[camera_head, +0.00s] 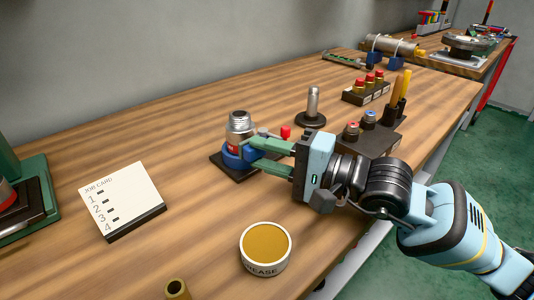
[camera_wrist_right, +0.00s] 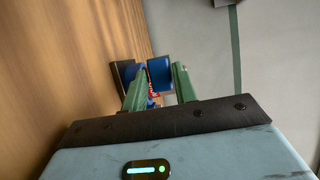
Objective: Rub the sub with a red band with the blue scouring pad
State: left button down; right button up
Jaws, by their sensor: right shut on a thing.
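The sub with a red band (camera_head: 239,122) stands upright in a blue holder on a dark base plate (camera_head: 228,168), its threaded metal end up. A little of its red band shows below the thread, and red also shows in the right wrist view (camera_wrist_right: 152,96). My right gripper (camera_head: 252,154) reaches in from the right, with its green fingers level with the band. It is shut on a blue block, which looks like the blue scouring pad (camera_wrist_right: 159,72), close against the sub. The fingers hide most of the pad in the head view, so I cannot tell whether it touches the band. My left gripper is not in view.
A grease tin (camera_head: 265,249) stands in front and a job card (camera_head: 122,198) lies to the left. A metal post on a round base (camera_head: 312,106) and dark racks (camera_head: 368,139) stand behind and right. A green vise (camera_head: 35,198) is at the left edge.

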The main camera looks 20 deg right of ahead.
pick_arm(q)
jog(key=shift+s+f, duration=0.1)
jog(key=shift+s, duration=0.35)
pick_arm(e)
jog(key=shift+w+a, duration=0.1)
jog(key=shift+w, duration=0.25)
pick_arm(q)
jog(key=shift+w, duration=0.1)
pick_arm(e)
jog(key=shift+w+a, duration=0.1)
jog(key=shift+w, duration=0.2)
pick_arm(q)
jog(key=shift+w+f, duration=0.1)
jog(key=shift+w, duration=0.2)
pick_arm(e)
jog(key=shift+w+a, duration=0.1)
jog(key=shift+w, duration=0.15)
